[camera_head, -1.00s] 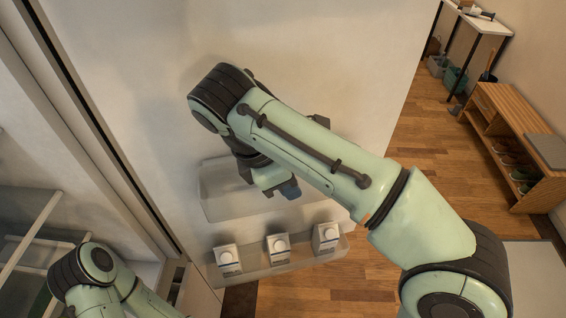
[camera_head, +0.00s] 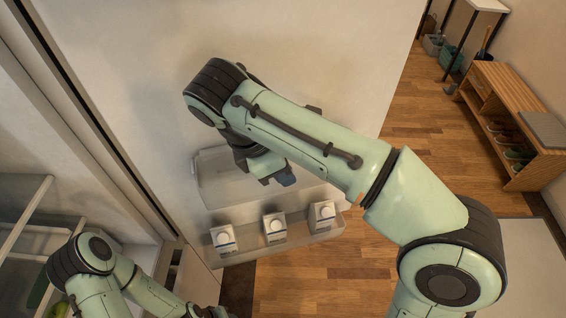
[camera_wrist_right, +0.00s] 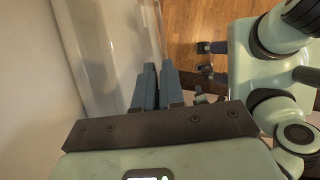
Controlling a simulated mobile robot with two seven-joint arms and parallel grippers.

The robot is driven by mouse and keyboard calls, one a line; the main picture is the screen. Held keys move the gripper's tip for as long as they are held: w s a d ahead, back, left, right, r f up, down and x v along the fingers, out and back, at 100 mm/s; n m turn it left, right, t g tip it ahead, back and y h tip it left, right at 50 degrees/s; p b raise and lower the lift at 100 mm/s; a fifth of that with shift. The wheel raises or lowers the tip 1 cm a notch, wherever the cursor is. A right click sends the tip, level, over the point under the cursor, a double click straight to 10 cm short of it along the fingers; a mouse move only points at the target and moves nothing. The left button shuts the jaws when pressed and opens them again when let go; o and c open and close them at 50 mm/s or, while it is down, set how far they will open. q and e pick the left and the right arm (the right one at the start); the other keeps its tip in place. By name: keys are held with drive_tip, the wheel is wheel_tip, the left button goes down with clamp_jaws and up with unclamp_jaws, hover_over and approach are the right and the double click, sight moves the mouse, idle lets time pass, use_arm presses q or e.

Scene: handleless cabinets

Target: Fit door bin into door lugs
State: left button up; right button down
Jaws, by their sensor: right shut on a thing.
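The door bin (camera_head: 215,183) is a clear, shallow tray against the pale inner face of the open door (camera_head: 330,50), above a lower bin. My right gripper (camera_head: 284,178) is at its right part. In the right wrist view its blue fingers (camera_wrist_right: 155,88) are close together at the near wall of the clear bin (camera_wrist_right: 105,50), shut on it. My right forearm hides part of the bin. The door lugs cannot be made out. My left arm shows at the lower left, with its fingers out of view.
A lower door bin (camera_head: 296,240) holds three white cartons (camera_head: 274,227). Open fridge shelves (camera_head: 25,212) are at the left. A wooden shoe bench (camera_head: 505,120) stands at the right on the wooden floor, with clear floor between it and the door.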

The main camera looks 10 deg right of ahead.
use_arm(q)
drive_tip(key=shift+w, duration=0.1)
use_arm(e)
drive_tip(key=shift+w+f, duration=0.1)
drive_tip(key=shift+f, duration=0.3)
drive_tip(key=shift+f, duration=0.25)
drive_tip(key=c, duration=1.2)
unclamp_jaws()
drive_tip(key=shift+o, duration=0.2)
drive_tip(key=p+v, duration=0.1)
drive_tip(key=v, duration=0.4)
drive_tip(key=shift+r, duration=0.1)
drive_tip(key=shift+v, duration=0.95)
use_arm(q)
drive_tip(key=shift+w+r, duration=0.6)
drive_tip(key=shift+w, duration=0.2)
use_arm(e)
drive_tip(key=shift+a+r, duration=0.1)
drive_tip(key=shift+r, duration=0.1)
